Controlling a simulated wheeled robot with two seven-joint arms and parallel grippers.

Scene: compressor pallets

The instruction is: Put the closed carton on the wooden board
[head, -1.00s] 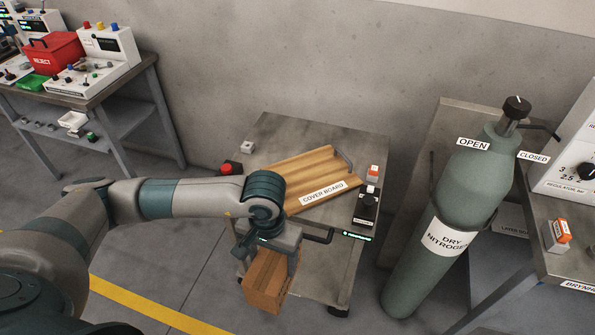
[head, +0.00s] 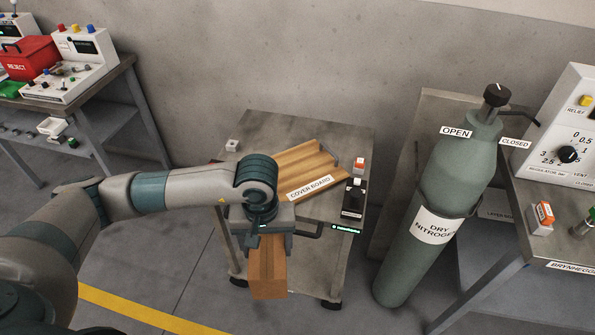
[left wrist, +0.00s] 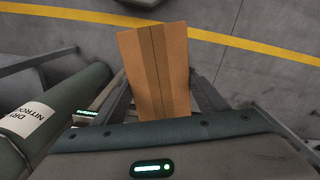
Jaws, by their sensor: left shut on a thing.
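The closed brown carton (head: 268,272) hangs below my left gripper (head: 264,244), in front of the small grey table's near edge. My left gripper is shut on the carton. In the left wrist view the carton (left wrist: 158,70) shows its seamed face between the fingers. The wooden board (head: 312,160), labelled COVER BOARD, lies on the grey table behind and to the right of the gripper. Its near left part is hidden by my arm. The carton is apart from the board. My right gripper is out of view.
A small black device (head: 353,200) and an orange-white box (head: 359,165) stand right of the board on the grey table (head: 268,130). A tall green nitrogen cylinder (head: 445,200) stands to the right. A bench with a red reject box (head: 28,58) is at left.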

